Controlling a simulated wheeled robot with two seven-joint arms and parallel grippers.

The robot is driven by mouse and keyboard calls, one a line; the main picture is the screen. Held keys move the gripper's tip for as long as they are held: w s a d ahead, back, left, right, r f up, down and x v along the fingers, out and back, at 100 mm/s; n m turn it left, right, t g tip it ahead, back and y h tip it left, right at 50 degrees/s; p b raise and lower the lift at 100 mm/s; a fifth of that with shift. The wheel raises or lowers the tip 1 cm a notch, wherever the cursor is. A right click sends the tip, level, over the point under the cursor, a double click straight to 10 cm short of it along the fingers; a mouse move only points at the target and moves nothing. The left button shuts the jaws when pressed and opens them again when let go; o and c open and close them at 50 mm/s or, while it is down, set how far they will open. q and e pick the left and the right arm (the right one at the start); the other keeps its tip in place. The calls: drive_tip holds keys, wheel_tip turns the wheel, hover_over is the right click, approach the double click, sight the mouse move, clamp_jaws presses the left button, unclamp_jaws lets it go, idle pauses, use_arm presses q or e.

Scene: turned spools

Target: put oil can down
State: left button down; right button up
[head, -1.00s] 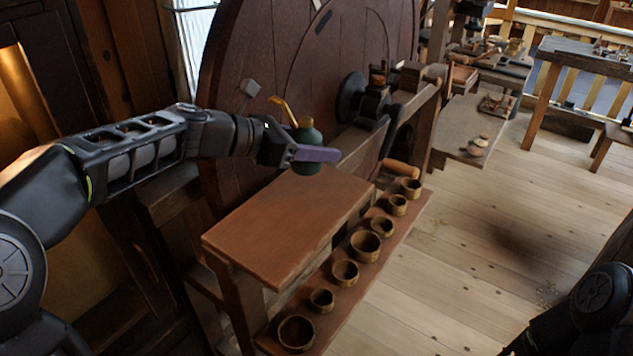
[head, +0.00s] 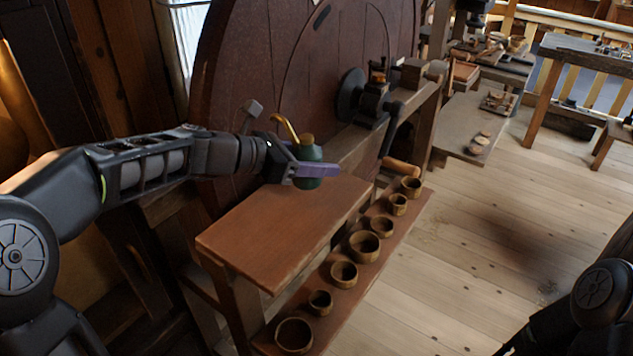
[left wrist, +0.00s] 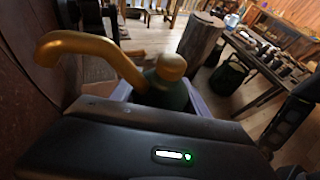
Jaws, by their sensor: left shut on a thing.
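The oil can is a dark green can (head: 311,156) with a brass cap and a curved brass spout. My left gripper (head: 310,169) is shut around its body, with a purple finger across the front. The can is upright at the far end of the brown wooden bench top (head: 280,231). I cannot tell for sure whether its base touches the wood. In the left wrist view the brass spout and cap of the can (left wrist: 171,68) show between the purple fingers; its base is hidden. My right gripper is not in view; only part of my right arm shows at lower right.
A lower shelf holds a row of several wooden cups (head: 364,244) along the bench's right side. A large wooden wheel (head: 250,75) stands behind, with a lathe head (head: 370,100) beyond the can. Most of the bench top is bare.

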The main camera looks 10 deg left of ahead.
use_arm(q)
drive_tip(key=shift+r, duration=0.1)
drive_tip(key=shift+f+b, duration=0.4)
drive_tip(key=shift+f, duration=2.1)
drive_tip(key=shift+f, duration=0.1)
drive_tip(key=c, duration=0.6)
unclamp_jaws()
drive_tip(key=shift+o, duration=0.2)
drive_tip(key=shift+a, duration=0.1)
drive_tip(key=shift+s+a+r, duration=0.2)
drive_tip(key=shift+a+r, duration=0.05)
drive_tip(key=shift+r, duration=0.05)
drive_tip(key=v, duration=1.1)
drive_tip(key=shift+s, duration=0.2)
